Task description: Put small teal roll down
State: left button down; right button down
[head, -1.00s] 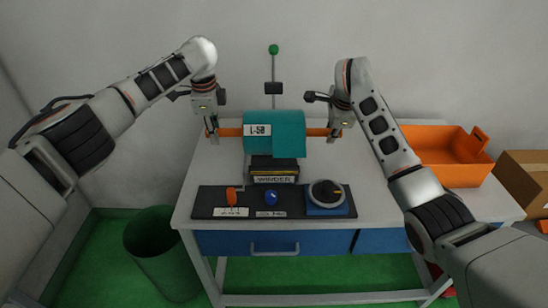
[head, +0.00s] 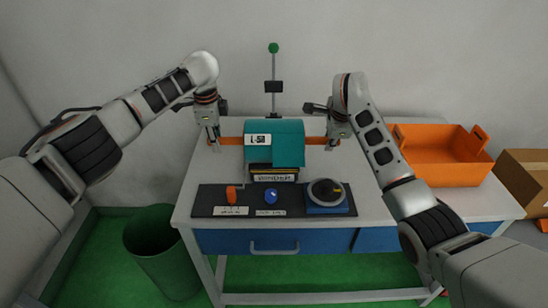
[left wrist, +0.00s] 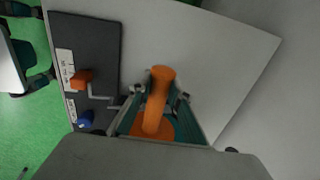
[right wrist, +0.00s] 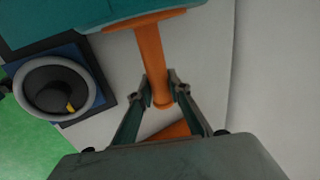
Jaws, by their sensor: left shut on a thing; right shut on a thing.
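The teal roll (head: 285,148) with an L-50 label is on an orange bar, held level between my two grippers at the middle of the table, right above or behind the winder block (head: 274,173). My left gripper (head: 214,143) is shut on the bar's left end (head: 231,140), which also shows in the left wrist view (left wrist: 159,90). My right gripper (head: 331,142) is shut on the right end (head: 315,140), also seen in the right wrist view (right wrist: 150,60). Whether the roll touches the winder cannot be told.
A dark mat (head: 205,202) at the table's front holds an orange piece (head: 232,193), a blue piece (head: 271,196) and a round dial (head: 326,192). A green-topped pole (head: 273,68) stands behind. An orange crate (head: 440,158) is at right, a green bin (head: 160,245) on the floor at left.

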pick_arm(q)
jog(key=shift+f, duration=0.25)
pick_arm(e)
jog(key=shift+f, duration=0.2)
pick_arm(q)
jog(key=c, duration=1.9)
grip_release()
pick_arm(e)
jog(key=c, duration=1.9)
grip_release()
pick_arm(q)
jog(key=o, duration=0.8)
jog(key=shift+r, duration=0.1)
notch_tip(320, 180, up, 12)
jog(key=s, duration=0.2)
